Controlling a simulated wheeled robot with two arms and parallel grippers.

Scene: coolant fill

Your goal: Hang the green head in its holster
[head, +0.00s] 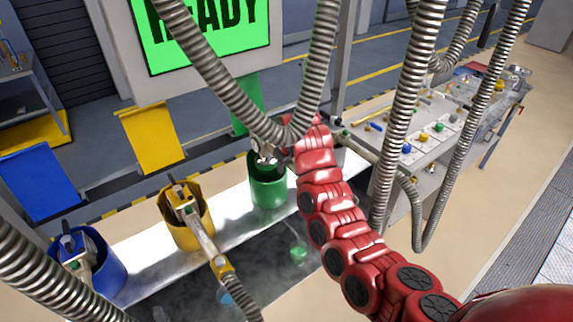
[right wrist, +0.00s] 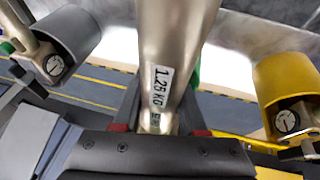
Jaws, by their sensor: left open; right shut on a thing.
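The green holster (head: 268,193) stands on the white ledge in the middle of the head view. My right gripper (head: 282,150) is at its mouth, at the end of my red arm. In the right wrist view it is shut on the green head's metal body (right wrist: 178,35), which bears a "1.25 KG" label. The head's dark lower part (head: 266,166) shows at the holster's mouth in the head view. I cannot tell how deep it sits or whether it touches the rim. My left gripper is not in view.
A yellow holster (head: 187,228) and a blue holster (head: 106,278), each with a head in it, stand to the left. A grey hose (head: 238,104) loops down near my gripper. More hoses hang at right, before a cluttered bench (head: 375,108). A green READY screen (head: 205,45) is behind.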

